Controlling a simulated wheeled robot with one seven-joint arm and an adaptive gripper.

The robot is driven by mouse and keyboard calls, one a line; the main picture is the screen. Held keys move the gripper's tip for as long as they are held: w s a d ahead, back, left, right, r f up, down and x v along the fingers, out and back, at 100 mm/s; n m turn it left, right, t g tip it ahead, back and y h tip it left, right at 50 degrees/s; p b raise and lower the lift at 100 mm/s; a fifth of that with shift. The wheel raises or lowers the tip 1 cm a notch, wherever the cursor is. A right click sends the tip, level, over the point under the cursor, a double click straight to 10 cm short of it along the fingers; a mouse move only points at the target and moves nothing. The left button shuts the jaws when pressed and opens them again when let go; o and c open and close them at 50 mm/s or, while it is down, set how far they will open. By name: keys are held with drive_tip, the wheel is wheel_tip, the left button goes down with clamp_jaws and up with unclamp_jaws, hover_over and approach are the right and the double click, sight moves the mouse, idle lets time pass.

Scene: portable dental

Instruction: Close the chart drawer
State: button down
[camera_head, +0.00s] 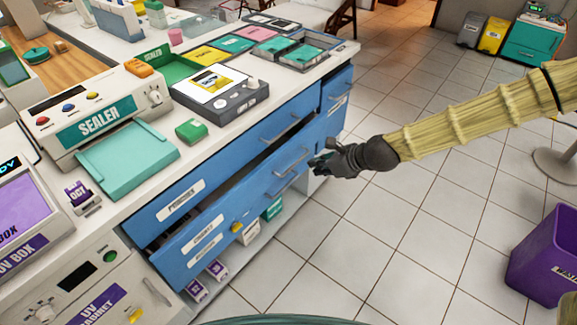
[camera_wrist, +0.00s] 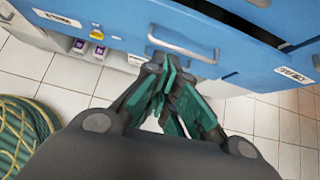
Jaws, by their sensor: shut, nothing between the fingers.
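A long blue drawer (camera_head: 225,228) under the counter stands pulled out, with a dark gap above its front at the left. It carries white labels too small to read surely, so I cannot confirm it is the chart drawer. Its bar handle (camera_head: 291,163) is near my gripper (camera_head: 318,163), which is just to the right. In the wrist view, a blue front (camera_wrist: 125,22) with a silver handle (camera_wrist: 183,47) fills the top. My gripper (camera_wrist: 167,66) is shut and empty, its teal fingertips close below the handle. Whether they touch is unclear.
Below the drawer an open shelf holds small boxes (camera_head: 217,269). The counter above carries a sealer (camera_head: 97,122), a teal tray (camera_head: 127,160) and several other items. A purple bin (camera_head: 545,255) stands at the right. The tiled floor (camera_head: 330,245) before the drawers is clear.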

drive_tip(key=shift+w+a+f, duration=1)
drive_tip(key=shift+w+a, duration=0.2)
drive_tip(key=shift+a, duration=0.35)
drive_tip(key=shift+w+a+f, duration=1)
drive_tip(key=shift+w+a, duration=0.25)
drive_tip(key=shift+a, duration=0.3)
drive_tip(key=shift+w+a+f, duration=1)
drive_tip(key=shift+w+a, duration=0.2)
drive_tip(key=shift+a, duration=0.35)
